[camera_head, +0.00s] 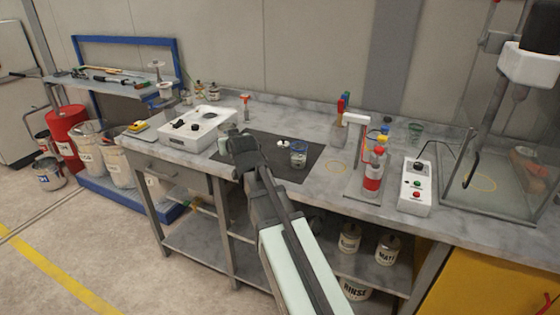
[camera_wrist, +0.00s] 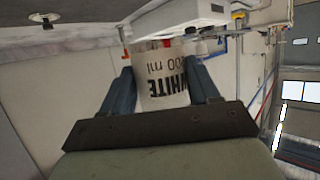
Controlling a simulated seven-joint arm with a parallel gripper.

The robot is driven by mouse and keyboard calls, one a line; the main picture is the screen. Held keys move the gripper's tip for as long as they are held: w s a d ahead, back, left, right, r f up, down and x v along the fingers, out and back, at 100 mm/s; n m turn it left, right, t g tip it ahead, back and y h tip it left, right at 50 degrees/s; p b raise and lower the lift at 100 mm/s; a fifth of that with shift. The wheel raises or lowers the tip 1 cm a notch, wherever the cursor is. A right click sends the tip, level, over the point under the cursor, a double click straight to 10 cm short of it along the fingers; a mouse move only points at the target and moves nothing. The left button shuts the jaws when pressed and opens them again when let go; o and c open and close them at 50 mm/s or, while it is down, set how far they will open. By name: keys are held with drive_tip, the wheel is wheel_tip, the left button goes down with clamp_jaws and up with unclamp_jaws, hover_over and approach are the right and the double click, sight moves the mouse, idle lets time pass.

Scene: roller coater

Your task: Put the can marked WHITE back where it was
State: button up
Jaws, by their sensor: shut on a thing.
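The can marked WHITE (camera_wrist: 163,82) is between the two fingers of my gripper (camera_wrist: 163,92) in the wrist view. Its lettering reads upside down there. My gripper is shut on the can, with one finger on each side. In the head view, my gripper (camera_head: 238,138) is over the left edge of the dark mat (camera_head: 262,150), beside the white device. The can is mostly hidden there by my gripper and I cannot make out its label.
A glass beaker (camera_head: 298,154) stands on the mat. Cans, including MATT (camera_head: 388,250), stand on the shelf below.

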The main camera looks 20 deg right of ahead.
drive_tip(key=w+d+f+m+h, duration=0.25)
drive_tip(key=w+f, duration=0.25)
drive_tip(key=w, duration=0.5)
drive_tip(key=s+d+r+m+g+h, duration=0.3)
drive_tip(key=s+d+m+g+h, duration=0.1)
drive_tip(key=d+m+g+h, duration=0.6)
drive_tip(key=shift+m+t, duration=0.65)
drive_tip(key=shift+t, duration=0.05)
drive_tip(key=shift+d+f, duration=0.15)
drive_tip(key=shift+f, duration=2.25)
drive_tip(key=shift+d+f, duration=0.15)
drive_tip(key=shift+f, duration=2.2)
drive_tip(key=shift+f, duration=0.1)
drive_tip(key=o, duration=1.2)
